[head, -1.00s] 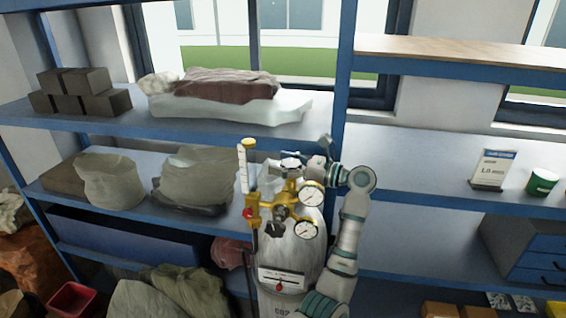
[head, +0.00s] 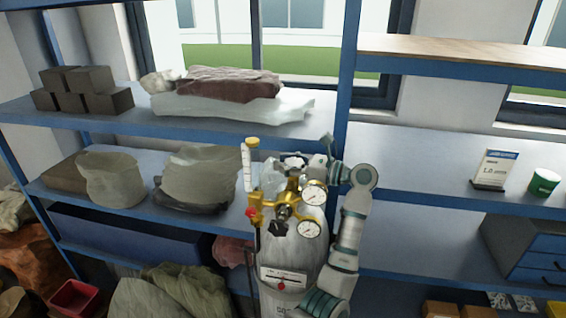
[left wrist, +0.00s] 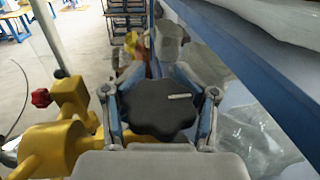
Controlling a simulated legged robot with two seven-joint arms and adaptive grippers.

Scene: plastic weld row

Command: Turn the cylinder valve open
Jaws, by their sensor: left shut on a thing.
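A grey gas cylinder (head: 296,255) stands in front of the shelves. A brass regulator (head: 284,212) with two round gauges is fitted at its top. The cylinder valve's lobed handwheel (head: 293,161) sits above the regulator. In the left wrist view the handwheel (left wrist: 158,108) is dark with a pale mark on its top. My left gripper (left wrist: 160,100) has one finger on each side of the handwheel and is shut on it. In the head view my left gripper (head: 304,168) is small and partly hidden at the valve. My right gripper is not in view.
Blue shelving (head: 200,133) stands close behind the cylinder, with sacks (head: 112,180) and grey blocks (head: 82,90) on it. A flow tube (head: 251,165) rises left of the regulator. A red knob (left wrist: 41,97) shows in the left wrist view. A red bin (head: 73,298) is at lower left.

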